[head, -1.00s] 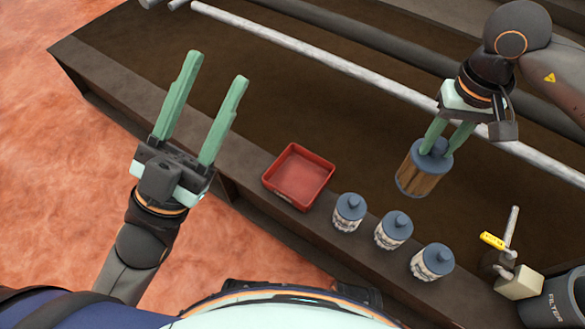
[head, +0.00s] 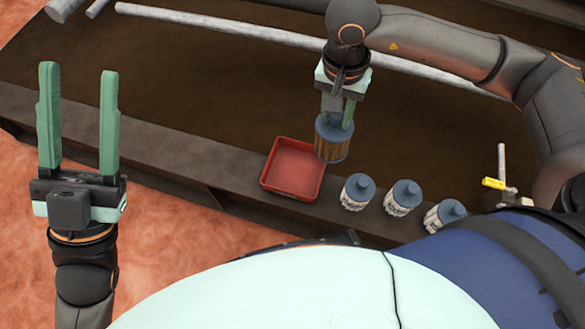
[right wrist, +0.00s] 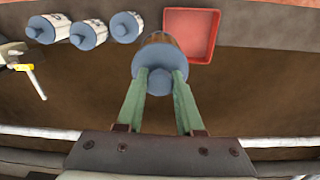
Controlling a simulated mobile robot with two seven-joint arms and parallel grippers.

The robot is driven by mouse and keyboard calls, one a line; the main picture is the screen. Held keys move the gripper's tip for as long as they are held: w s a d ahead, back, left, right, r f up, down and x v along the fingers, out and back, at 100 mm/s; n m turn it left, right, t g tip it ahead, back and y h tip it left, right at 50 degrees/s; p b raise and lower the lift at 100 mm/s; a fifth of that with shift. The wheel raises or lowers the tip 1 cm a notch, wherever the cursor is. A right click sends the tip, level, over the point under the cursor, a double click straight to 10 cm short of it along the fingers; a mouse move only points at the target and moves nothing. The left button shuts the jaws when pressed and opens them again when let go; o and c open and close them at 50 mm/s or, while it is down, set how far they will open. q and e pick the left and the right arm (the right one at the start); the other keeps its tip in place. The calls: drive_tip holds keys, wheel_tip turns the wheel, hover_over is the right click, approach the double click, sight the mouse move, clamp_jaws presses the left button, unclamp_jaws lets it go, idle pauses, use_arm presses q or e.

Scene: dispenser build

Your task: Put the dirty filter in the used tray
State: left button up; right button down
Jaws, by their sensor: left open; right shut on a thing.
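The dirty filter (head: 331,147) is a brown cylinder with a blue-grey cap. My right gripper (head: 338,112) is shut on its top knob and holds it upright in the air, just right of the used tray. The used tray (head: 266,181) is a red, square, shallow box on the ledge, and it looks empty. In the right wrist view the dirty filter (right wrist: 160,65) hangs between the green fingers of the right gripper (right wrist: 160,84), beside the red tray (right wrist: 192,60). My left gripper (head: 80,120) is open and empty at the far left, away from the tray.
Three white filters with blue-grey caps (head: 357,190) stand in a row on the ledge (head: 235,158), right of the tray. A valve with a yellow tag (head: 493,183) stands farther right. A pale pipe (head: 300,38) runs behind. The ledge left of the tray is clear.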

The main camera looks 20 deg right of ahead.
drive_tip(key=s+a+f+m+p, duration=0.25)
drive_tip(key=s+f+m, duration=0.45)
drive_tip(key=m, duration=0.6)
use_arm(q)
drive_tip(key=shift+n, duration=0.3)
drive_tip(key=shift+w+d+f+b, duration=0.15)
drive_tip(key=shift+f+b, duration=1.15)
drive_tip(key=shift+b, duration=0.65)
drive_tip(key=shift+s+d+f+b, duration=0.1)
drive_tip(key=shift+f+b, duration=1.2)
drive_tip(key=shift+b, duration=0.6)
use_arm(e)
drive_tip(key=w+a+f, duration=0.3)
drive_tip(key=w+f, duration=0.8)
drive_tip(key=f, duration=0.1)
drive_tip(key=shift+w+a, duration=0.4)
use_arm(q)
drive_tip(key=shift+f, duration=0.1)
use_arm(e)
drive_tip(key=shift+f, duration=0.1)
drive_tip(key=shift+f, duration=0.15)
drive_tip(key=c, duration=0.5)
unclamp_jaws()
drive_tip(key=shift+c, duration=0.2)
